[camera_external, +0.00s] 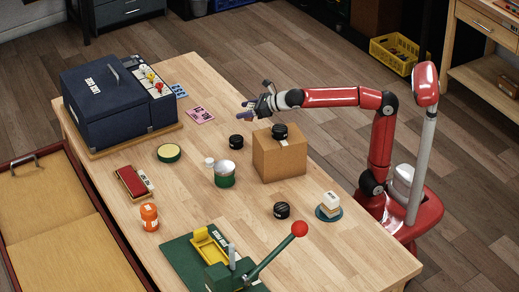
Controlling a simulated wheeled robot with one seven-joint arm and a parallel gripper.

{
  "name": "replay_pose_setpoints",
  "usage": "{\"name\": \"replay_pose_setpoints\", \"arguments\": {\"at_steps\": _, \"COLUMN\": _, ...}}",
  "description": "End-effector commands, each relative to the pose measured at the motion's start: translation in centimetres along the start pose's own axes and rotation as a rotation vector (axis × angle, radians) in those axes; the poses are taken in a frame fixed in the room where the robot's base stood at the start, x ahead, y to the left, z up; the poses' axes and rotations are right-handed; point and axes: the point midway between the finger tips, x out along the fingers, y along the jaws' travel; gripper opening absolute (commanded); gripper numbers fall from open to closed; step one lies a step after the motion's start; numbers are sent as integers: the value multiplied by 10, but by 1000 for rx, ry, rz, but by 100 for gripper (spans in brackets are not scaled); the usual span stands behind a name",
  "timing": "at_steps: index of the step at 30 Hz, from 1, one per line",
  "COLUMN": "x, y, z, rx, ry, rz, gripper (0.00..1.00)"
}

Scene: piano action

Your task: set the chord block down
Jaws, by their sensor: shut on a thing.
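My gripper (250,108) is at the end of the outstretched red arm, above the table's far right edge, with the pink card to its left. It is shut on a small dark blue-purple piece (246,116), which I take to be the chord block. The piece is small in view and partly covered by the fingers. It appears to be held above the wooden table (325,180), but its exact height is hard to tell. No other thing in view is clearly a chord block.
A black tin (236,141) and a cardboard box (279,157) with another tin on top stand just below the gripper. A pink card (200,115) and a dark blue case (105,105) are to the left. A green press (225,260) stands at the front.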

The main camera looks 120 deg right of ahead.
Motion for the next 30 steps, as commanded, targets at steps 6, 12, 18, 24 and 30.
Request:
{"name": "replay_pose_setpoints", "arguments": {"at_steps": 6, "x": 8, "y": 0, "z": -19, "rx": 0, "ry": -1, "rz": 0, "gripper": 40}}
{"name": "replay_pose_setpoints", "arguments": {"at_steps": 12, "x": 18, "y": -1, "z": -45, "rx": -1, "ry": 1, "rz": -1, "gripper": 40}}
{"name": "replay_pose_setpoints", "arguments": {"at_steps": 18, "x": 23, "y": 0, "z": -57, "rx": 0, "ry": 0, "rz": 1, "gripper": 40}}
{"name": "replay_pose_setpoints", "arguments": {"at_steps": 24, "x": 23, "y": 0, "z": -56, "rx": 0, "ry": 1, "rz": 0, "gripper": 72}}
{"name": "replay_pose_setpoints", "arguments": {"at_steps": 30, "x": 23, "y": 0, "z": -56, "rx": 0, "ry": 1, "rz": 1, "gripper": 85}}
